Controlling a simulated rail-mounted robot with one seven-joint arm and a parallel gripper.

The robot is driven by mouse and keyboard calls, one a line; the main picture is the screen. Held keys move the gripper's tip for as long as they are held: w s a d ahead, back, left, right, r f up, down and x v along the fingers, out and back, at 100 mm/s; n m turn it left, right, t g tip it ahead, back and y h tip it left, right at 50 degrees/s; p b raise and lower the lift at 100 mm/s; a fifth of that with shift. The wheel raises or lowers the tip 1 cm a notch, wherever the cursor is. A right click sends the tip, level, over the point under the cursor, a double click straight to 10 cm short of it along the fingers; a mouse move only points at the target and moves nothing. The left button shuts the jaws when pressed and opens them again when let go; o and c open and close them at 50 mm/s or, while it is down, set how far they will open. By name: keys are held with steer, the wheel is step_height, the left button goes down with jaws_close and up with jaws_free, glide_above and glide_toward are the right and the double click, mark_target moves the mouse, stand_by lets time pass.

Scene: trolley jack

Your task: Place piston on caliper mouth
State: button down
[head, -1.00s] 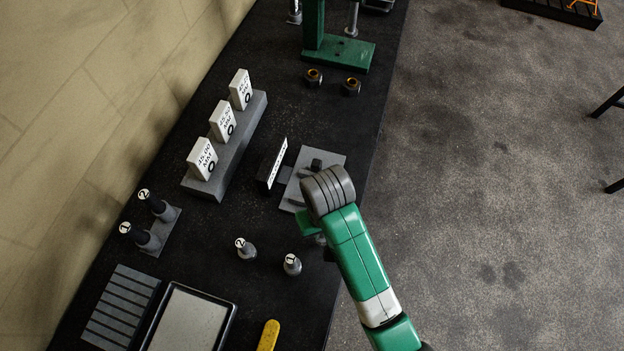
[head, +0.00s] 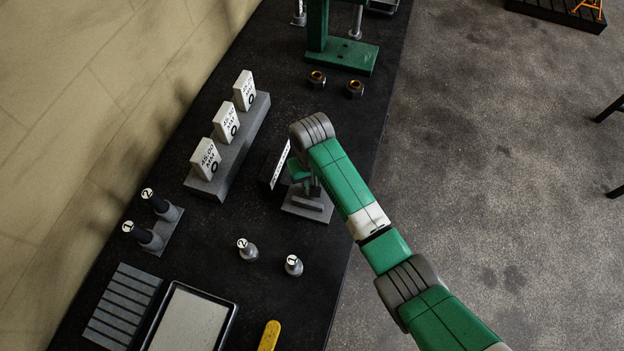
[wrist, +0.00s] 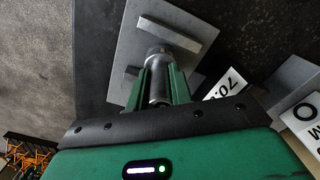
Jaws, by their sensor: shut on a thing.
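My gripper (wrist: 158,82) is shut on the piston, a grey metal cylinder (wrist: 157,88) held between its two green fingers. Past the fingertips lies the caliper, a pale grey plate (wrist: 125,55) with raised grey bars (wrist: 172,35). The piston's far end overlaps the plate in the wrist view; I cannot tell whether it touches. In the head view the gripper (head: 303,178) is over the caliper plate (head: 291,211), and my arm hides part of it. The mouth is not clearly visible.
White labelled blocks (head: 205,159) stand on a grey rail (head: 205,188). Numbered pieces (head: 247,250) (head: 293,265) stand in front. Two nuts (head: 317,79) (head: 354,88) and a green press (head: 345,55) are behind.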

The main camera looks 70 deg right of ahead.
steer(key=shift+f, duration=0.25)
steer(key=shift+f, duration=0.2)
steer(key=c, duration=1.3)
jaws_free()
steer(key=shift+o, duration=0.2)
step_height(320, 180, up, 12)
steer(key=shift+r, duration=0.2)
